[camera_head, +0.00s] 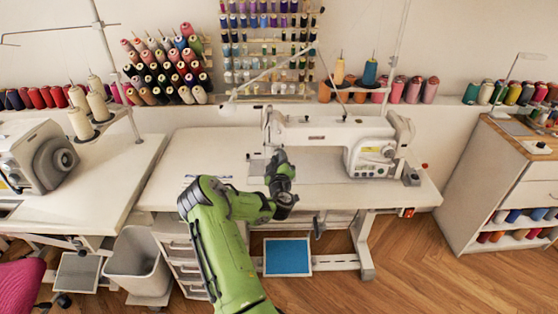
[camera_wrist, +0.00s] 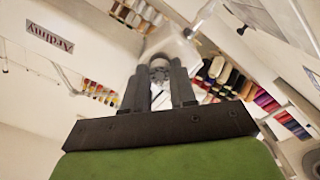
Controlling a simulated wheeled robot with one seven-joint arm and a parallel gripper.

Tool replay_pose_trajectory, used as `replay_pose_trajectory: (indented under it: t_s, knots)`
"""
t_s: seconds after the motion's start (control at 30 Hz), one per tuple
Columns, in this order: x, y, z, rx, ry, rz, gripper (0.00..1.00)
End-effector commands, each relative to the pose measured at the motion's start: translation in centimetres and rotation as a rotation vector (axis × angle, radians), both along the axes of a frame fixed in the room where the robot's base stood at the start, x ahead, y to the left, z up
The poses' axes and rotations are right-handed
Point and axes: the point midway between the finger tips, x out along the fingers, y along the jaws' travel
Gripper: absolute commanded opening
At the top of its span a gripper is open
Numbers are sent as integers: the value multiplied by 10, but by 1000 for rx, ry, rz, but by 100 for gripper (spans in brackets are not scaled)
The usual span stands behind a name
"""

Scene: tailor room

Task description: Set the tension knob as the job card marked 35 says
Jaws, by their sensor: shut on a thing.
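The white sewing machine (camera_head: 335,132) stands on its table, with its needle head at the left end. My gripper (camera_wrist: 159,78) is at that head end, and in the head view my wrist hides most of the contact. In the wrist view its two dark fingers are shut on a small round grey knob (camera_wrist: 158,70), which looks like the tension knob. Any mark or number on the knob is too small to read. I cannot make out a job card marked 35 in either view.
The white table (camera_head: 190,165) has bare room left of the machine. Thread cones (camera_head: 168,70) and a spool rack (camera_head: 266,35) line the back wall. Another machine (camera_head: 35,155) is at left, a cabinet (camera_head: 497,185) at right. A bin (camera_head: 138,258) stands below.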

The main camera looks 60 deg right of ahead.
Motion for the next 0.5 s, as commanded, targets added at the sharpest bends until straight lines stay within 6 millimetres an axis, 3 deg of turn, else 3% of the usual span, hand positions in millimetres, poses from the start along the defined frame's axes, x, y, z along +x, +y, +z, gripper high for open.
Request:
replay_pose_trajectory:
  t_s: [0.5]
  knots:
    - [0,0,1,-223,438,1,0]
